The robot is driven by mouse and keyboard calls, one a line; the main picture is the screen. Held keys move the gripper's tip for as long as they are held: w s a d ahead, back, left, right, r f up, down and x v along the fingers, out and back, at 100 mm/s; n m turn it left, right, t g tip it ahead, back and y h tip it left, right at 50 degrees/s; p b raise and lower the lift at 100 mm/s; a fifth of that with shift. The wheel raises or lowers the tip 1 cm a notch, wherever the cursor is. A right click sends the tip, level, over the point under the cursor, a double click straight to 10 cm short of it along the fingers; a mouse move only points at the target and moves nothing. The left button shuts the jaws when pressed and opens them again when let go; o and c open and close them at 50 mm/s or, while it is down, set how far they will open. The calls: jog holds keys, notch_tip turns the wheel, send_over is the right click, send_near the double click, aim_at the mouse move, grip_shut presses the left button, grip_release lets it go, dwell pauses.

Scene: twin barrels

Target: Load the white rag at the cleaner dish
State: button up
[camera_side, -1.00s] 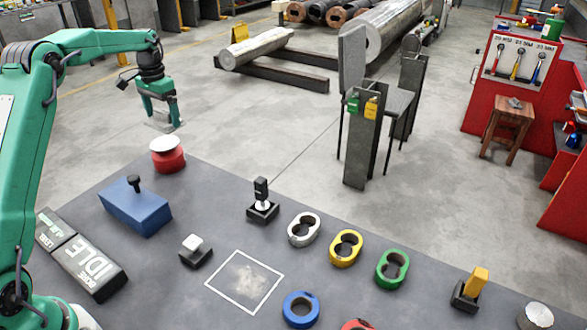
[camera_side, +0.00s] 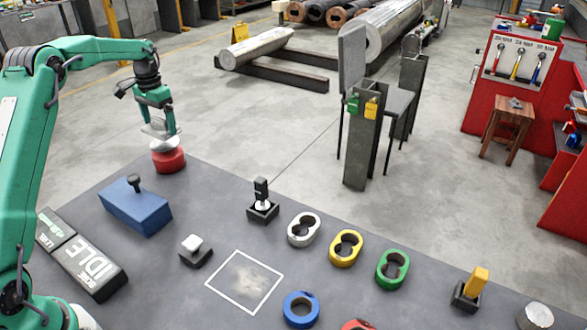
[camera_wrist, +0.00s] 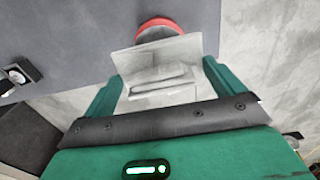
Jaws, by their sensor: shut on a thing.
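My gripper (camera_side: 160,121) is shut on the white rag (camera_side: 157,131), a folded pale cloth below the fingers. In the wrist view, the rag (camera_wrist: 160,62) sits between the two green fingers. The cleaner dish (camera_side: 169,159) is a round red dish with a white top, at the far left corner of the table. The rag is right over the dish, very close to its top; I cannot tell whether they touch. In the wrist view, the red dish (camera_wrist: 157,26) shows behind the rag, which hides most of it.
A blue block with a black knob (camera_side: 136,205) stands in front of the dish. A white-topped block (camera_side: 194,249), an upright black-handled tool (camera_side: 262,202) and several coloured rings stand on the grey table. A white-outlined square (camera_side: 245,281) is bare.

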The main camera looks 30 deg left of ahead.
aim_at(162, 135)
jog(key=shift+f, duration=1.45)
jog(key=shift+f, duration=1.15)
dwell(1.7)
jog(key=shift+r, duration=0.1)
dwell(0.4)
jog(key=shift+r, duration=3.5)
jog(key=shift+d+r, duration=0.15)
jog(key=shift+d, duration=0.4)
jog(key=s+d+r, duration=0.1)
jog(key=s+d, duration=0.3)
jog(key=d, duration=0.4)
jog(key=s+d+r, duration=0.1)
jog(key=s+d, duration=0.3)
jog(key=d, duration=0.5)
jog(key=s+d+r, duration=0.1)
jog(key=s+d, duration=0.3)
jog(key=d, duration=0.5)
jog(key=shift+r, duration=0.35)
